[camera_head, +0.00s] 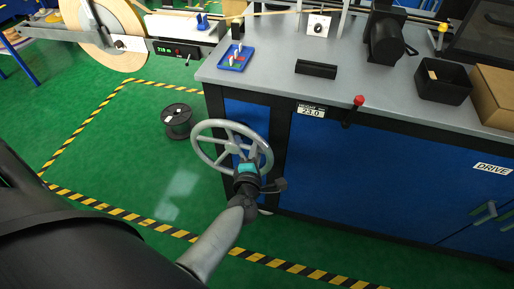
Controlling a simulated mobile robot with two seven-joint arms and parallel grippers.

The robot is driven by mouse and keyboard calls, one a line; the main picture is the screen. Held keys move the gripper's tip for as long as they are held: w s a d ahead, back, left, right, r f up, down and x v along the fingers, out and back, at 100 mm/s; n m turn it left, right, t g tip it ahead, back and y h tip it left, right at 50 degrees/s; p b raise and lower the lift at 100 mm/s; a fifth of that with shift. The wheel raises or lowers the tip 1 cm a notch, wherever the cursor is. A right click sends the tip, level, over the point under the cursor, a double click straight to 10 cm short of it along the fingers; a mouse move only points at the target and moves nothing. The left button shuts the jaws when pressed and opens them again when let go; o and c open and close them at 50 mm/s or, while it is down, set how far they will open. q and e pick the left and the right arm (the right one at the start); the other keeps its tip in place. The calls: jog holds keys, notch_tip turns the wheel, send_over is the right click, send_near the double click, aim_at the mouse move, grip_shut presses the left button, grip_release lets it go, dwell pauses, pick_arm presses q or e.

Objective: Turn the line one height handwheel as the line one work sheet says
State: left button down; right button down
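The grey spoked handwheel (206,126) stands at the left front corner of the bench. My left gripper (250,163) is at the wheel's lower right, by the rim and a spoke. Its fingers are small and overlap the wheel, so I cannot tell whether they are shut on it. A white height label (311,111) on the bench front, right of the wheel, reads 23.0. A red-knobbed lever (358,101) is beside it. I cannot make out a work sheet in this view. My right gripper is not in view.
The grey bench top (270,80) carries a blue tray (235,57), a black motor-like unit (384,35), a black bin (443,82) and a cardboard box (496,95). A black spool (178,121) sits on the green floor left of the wheel. Blue cabinet doors, one labelled DRIVE (492,168), are below.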

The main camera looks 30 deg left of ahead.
pick_arm(q)
jog(key=shift+d, duration=0.1)
jog(key=c, duration=1.1)
grip_release()
jog(key=shift+s, duration=0.1)
